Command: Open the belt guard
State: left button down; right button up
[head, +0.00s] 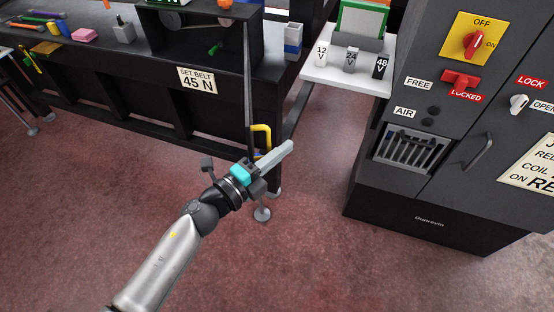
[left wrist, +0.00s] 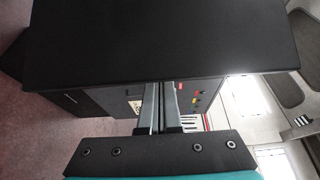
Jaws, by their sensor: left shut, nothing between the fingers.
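The belt guard (head: 248,90) looks like a thin dark panel seen nearly edge-on. It stands out from the right side of the dark belt housing (head: 197,50), whose front opening shows a round part and a green piece inside. A yellow handle (head: 262,133) sits near the panel's lower end. My left gripper (head: 288,147) is shut and empty, just below and right of the handle; I cannot tell if it touches the panel. In the left wrist view a broad black panel (left wrist: 160,40), probably the guard, lies close beyond my shut fingers (left wrist: 160,90). My right gripper is out of view.
A "SET BELT 45 N" sign (head: 197,80) is on the bench front (head: 120,75). A dark control cabinet (head: 440,170) with switches stands to the right. A white shelf (head: 345,78) with voltage blocks lies between them. The red floor (head: 330,255) in front is clear.

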pick_arm(q)
jog(key=shift+a, duration=1.25)
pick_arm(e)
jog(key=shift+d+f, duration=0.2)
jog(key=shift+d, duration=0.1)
pick_arm(q)
jog(key=shift+a, duration=0.15)
